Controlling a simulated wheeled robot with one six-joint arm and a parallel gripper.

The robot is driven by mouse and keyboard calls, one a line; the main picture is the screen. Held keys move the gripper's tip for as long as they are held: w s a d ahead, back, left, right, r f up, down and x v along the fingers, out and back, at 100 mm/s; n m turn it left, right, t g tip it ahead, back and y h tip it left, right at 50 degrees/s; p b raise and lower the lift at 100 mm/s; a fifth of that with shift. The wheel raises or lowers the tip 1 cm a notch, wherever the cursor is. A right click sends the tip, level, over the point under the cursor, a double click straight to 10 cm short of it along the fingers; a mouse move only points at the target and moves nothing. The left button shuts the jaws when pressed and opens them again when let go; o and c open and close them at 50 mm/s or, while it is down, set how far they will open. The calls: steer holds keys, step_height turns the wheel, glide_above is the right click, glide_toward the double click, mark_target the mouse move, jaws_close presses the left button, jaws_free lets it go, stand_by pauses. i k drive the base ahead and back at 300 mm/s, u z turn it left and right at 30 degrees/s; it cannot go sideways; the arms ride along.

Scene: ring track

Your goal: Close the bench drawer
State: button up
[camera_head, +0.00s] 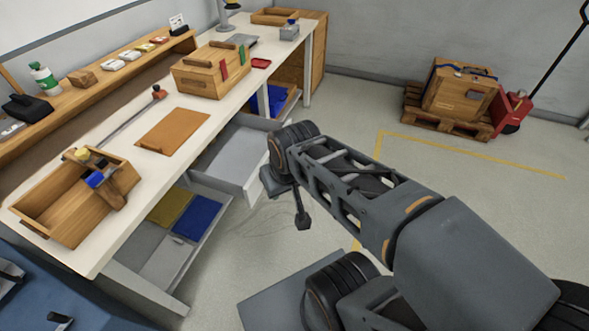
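The workbench (187,137) runs from lower left to upper middle. A pale grey drawer (240,155) under its middle is pulled out, and its inside looks empty. Nearer, a second grey drawer or tray (160,258) also stands out from under the bench, with a yellow piece (170,207) and a blue piece (197,217) in it. My gripper (300,212) is to the right of the empty drawer and looks apart from it. Only a dark part of the gripper shows beneath my arm, so its opening is unclear.
On the bench are an open wooden box (62,222), a brown board (172,131) and a wooden crate (208,72). A loaded pallet (447,118) and red pallet jack (510,108) stand at the upper right. Floor is clear between bench and pallet.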

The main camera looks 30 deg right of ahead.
mark_target(231, 162)
steer(key=z, duration=0.5)
steer(key=i, duration=0.85)
steer(key=z, duration=0.3)
steer(key=k, duration=0.45)
steer(key=u, duration=0.65)
steer(key=i, duration=0.3)
steer(key=z, duration=0.25)
